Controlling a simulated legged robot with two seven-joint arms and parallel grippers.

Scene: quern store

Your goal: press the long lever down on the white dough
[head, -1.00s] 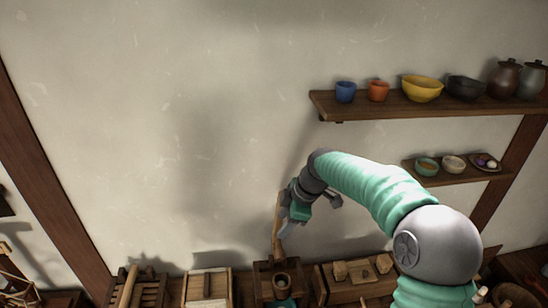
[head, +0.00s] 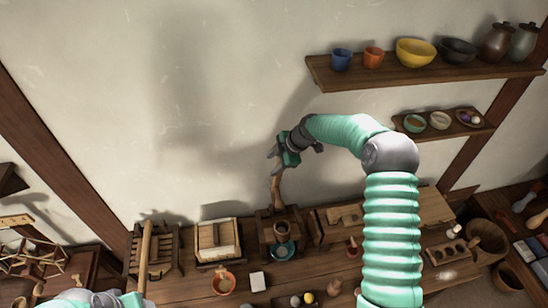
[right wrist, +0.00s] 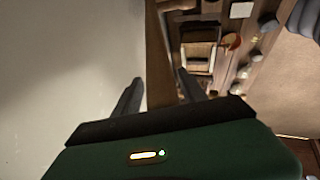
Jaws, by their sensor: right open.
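The long wooden lever (head: 276,187) stands nearly upright at the back of a dark wooden press (head: 265,238) against the wall. The press has a round cup (head: 281,231) in its middle and a teal bowl (head: 282,251) below it. I cannot make out white dough in the cup. My right gripper (head: 276,163) is at the lever's upper end. In the right wrist view the lever (right wrist: 158,60) runs between the two open fingers (right wrist: 157,92); I cannot tell whether they touch it. My left arm shows at the lower left, its gripper out of view.
Left of the press stand a pale-topped wooden box (head: 217,240) and a slatted rack (head: 160,250) with a long pole. A white block (head: 257,281) and an orange pot (head: 223,282) are on the table in front. A shelf (head: 430,77) with bowls hangs at upper right.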

